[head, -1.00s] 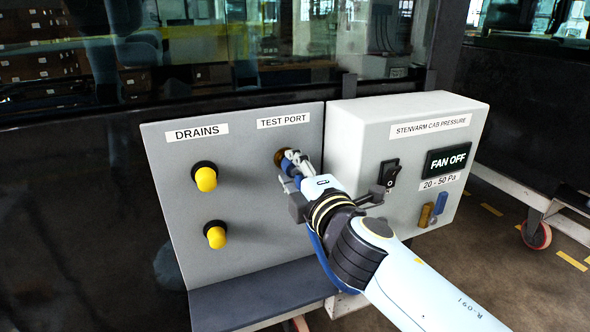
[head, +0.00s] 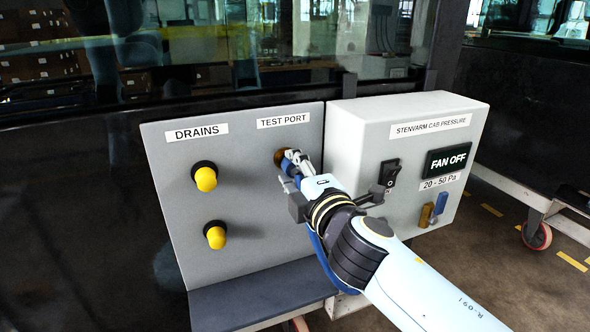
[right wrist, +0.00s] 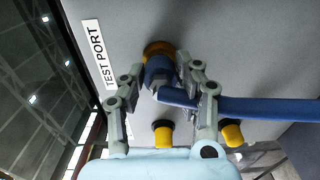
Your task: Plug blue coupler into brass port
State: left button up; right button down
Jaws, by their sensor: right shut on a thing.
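The brass port (head: 280,157) is on the grey panel below the TEST PORT label. It also shows in the right wrist view (right wrist: 156,48) as a brass ring. The blue coupler (right wrist: 158,70) is in line with the port, its front end at the ring; I cannot tell whether it is fully seated. My right gripper (head: 291,170) is shut on the coupler, one finger on each side, and hides most of it in the head view. A blue hose (right wrist: 265,108) runs from the coupler to the right. My left gripper is not in view.
Two yellow drain caps (head: 206,179) (head: 216,237) stick out at the panel's left. The white pressure box (head: 350,150) stands close to the right of the port, with a black switch (head: 389,174) and a display reading FAN OFF (head: 447,160). A dark ledge (head: 250,295) runs below.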

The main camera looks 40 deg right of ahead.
jog(key=shift+w+d, duration=0.1)
jog(key=shift+w, duration=0.35)
jog(key=c, duration=0.9)
grip_release()
jog(key=shift+o, duration=0.2)
jog(key=v, duration=1.2)
jog(key=o, duration=0.9)
jog(key=shift+c, duration=0.2)
